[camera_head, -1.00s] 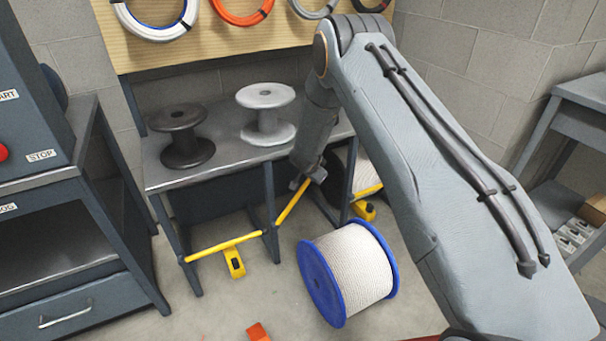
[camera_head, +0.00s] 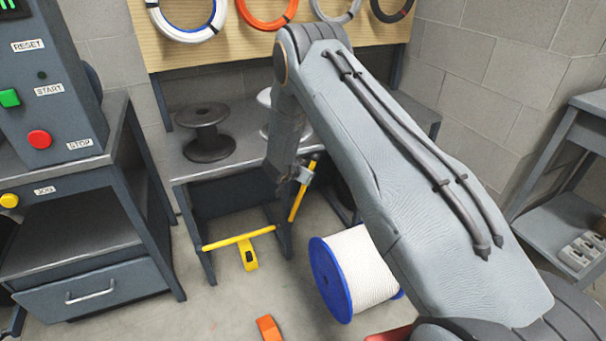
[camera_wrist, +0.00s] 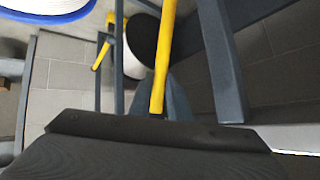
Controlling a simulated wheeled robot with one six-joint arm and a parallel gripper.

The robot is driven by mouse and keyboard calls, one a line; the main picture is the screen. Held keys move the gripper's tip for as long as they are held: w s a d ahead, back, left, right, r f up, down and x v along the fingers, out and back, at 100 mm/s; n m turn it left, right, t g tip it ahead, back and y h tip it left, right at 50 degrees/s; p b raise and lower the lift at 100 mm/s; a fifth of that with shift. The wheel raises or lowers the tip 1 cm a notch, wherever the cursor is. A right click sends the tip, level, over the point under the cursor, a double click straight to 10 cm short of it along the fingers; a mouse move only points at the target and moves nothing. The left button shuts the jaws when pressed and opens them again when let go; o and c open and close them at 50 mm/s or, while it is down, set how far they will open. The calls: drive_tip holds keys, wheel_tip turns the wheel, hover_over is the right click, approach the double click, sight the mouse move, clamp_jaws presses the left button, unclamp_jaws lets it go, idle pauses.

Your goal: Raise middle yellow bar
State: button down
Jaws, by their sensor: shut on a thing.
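The middle yellow bar (camera_head: 297,204) is tilted steeply in the head view, its lower end by a leg of the bench and its upper end at my gripper (camera_head: 304,174). My gripper is shut on this bar near its upper end. In the wrist view the bar (camera_wrist: 163,60) runs down to the dark jaw edge, and the grip itself is partly hidden. The left yellow bar (camera_head: 240,240) lies low and nearly level across the left bay, with a yellow tag (camera_head: 249,258) below it. Another yellow bar (camera_wrist: 102,50) shows in the wrist view.
The metal bench (camera_head: 190,168) carries a dark spool (camera_head: 208,135) and a pale spool partly behind my arm. A blue-ended rope reel (camera_head: 335,278) and an orange object (camera_head: 268,328) are on the floor. A control cabinet (camera_head: 55,130) stands left.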

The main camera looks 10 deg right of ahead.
drive_tip(key=shift+w+a, duration=0.1)
drive_tip(key=shift+a, duration=0.05)
drive_tip(key=c, duration=1.6)
unclamp_jaws()
drive_tip(key=shift+c, duration=0.2)
drive_tip(key=v, duration=0.7)
drive_tip(key=shift+s+r, duration=0.25)
drive_tip(key=shift+s, duration=0.05)
